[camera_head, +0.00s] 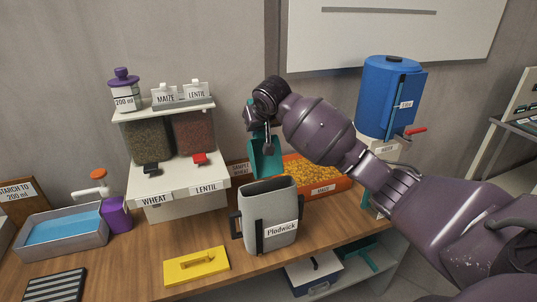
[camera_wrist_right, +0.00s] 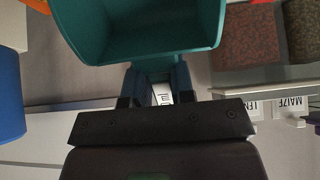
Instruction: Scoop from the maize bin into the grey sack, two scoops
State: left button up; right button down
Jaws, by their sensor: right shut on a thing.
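The maize bin (camera_head: 345,184) is an orange-red tray of yellow grain at the back of the table, labelled "MAIZE". The grey sack (camera_head: 258,236), labelled "Plodwick", stands open-topped in front of it; its contents are hidden. My right gripper (camera_head: 265,132) is shut on the teal scoop (camera_head: 265,156). The scoop hangs steeply down just above or behind the sack's back rim; I cannot tell which. In the right wrist view the scoop (camera_wrist_right: 140,28) fills the top beyond my fingers (camera_wrist_right: 158,84), and its visible inside shows no grain. My left gripper is not in view.
A white dispenser (camera_head: 180,186) with wheat and lentil hoppers stands left of the sack. A yellow plate (camera_head: 196,266) lies in front. A blue tank (camera_head: 386,98) stands at back right.

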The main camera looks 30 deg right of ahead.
jog(key=shift+w+d+f+g, duration=0.1)
jog(key=shift+w+f+g, duration=0.05)
jog(key=shift+w+g, duration=0.3)
jog(key=shift+w+d+f+g, duration=0.15)
jog(key=shift+w+g, duration=0.2)
jog(key=shift+w, duration=0.2)
jog(key=w+f+g+y, duration=0.1)
jog(key=w+f+g, duration=0.3)
jog(key=f+g, duration=0.2)
jog(key=shift+w+d+f+y, duration=0.3)
jog(key=shift+d+f, duration=0.05)
jog(key=shift+f, duration=0.1)
jog(key=shift+f+g+b, duration=0.1)
jog(key=shift+g+b, duration=0.2)
jog(key=shift+g, duration=0.1)
notch_tip(320, 180, up, 6)
jog(key=shift+p, duration=0.3)
dwell(0.4)
dwell(0.5)
